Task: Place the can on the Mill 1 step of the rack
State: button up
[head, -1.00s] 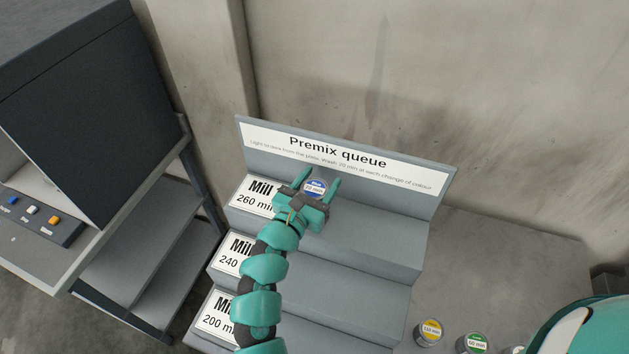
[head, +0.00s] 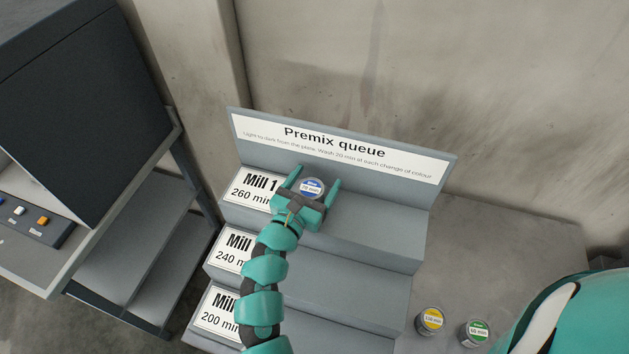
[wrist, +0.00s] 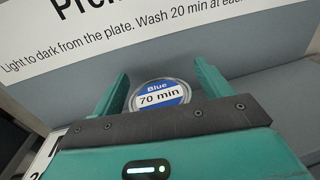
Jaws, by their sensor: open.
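The can (head: 312,187) has a blue and white lid label; in the wrist view the can (wrist: 160,95) reads "Blue 70 min". It stands upright at the top step of the grey rack (head: 375,232), beside the "Mill 1 260 min" label (head: 252,188). My gripper (head: 318,176) is open, with one finger on each side of the can and a gap visible beside it in the wrist view. The can's lower part is hidden by my gripper's palm.
The rack's back board (head: 340,148) reads "Premix queue" and rises just behind the can. Lower steps carry 240 min (head: 230,248) and 200 min (head: 217,313) labels. A yellow-label can (head: 431,320) and a green-label can (head: 476,332) stand at lower right. A control panel (head: 35,228) is at left.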

jog(key=shift+r+p, duration=0.2)
jog(key=shift+p, duration=0.1)
jog(key=shift+s+a+f+b, duration=0.2)
jog(key=shift+s+a+b, duration=0.05)
jog(key=shift+b, duration=0.1)
jog(key=b+v, duration=0.4)
jog(key=v, duration=0.7)
jog(key=shift+s+b, duration=0.2)
jog(key=shift+b, duration=0.1)
jog(key=shift+r, duration=0.1)
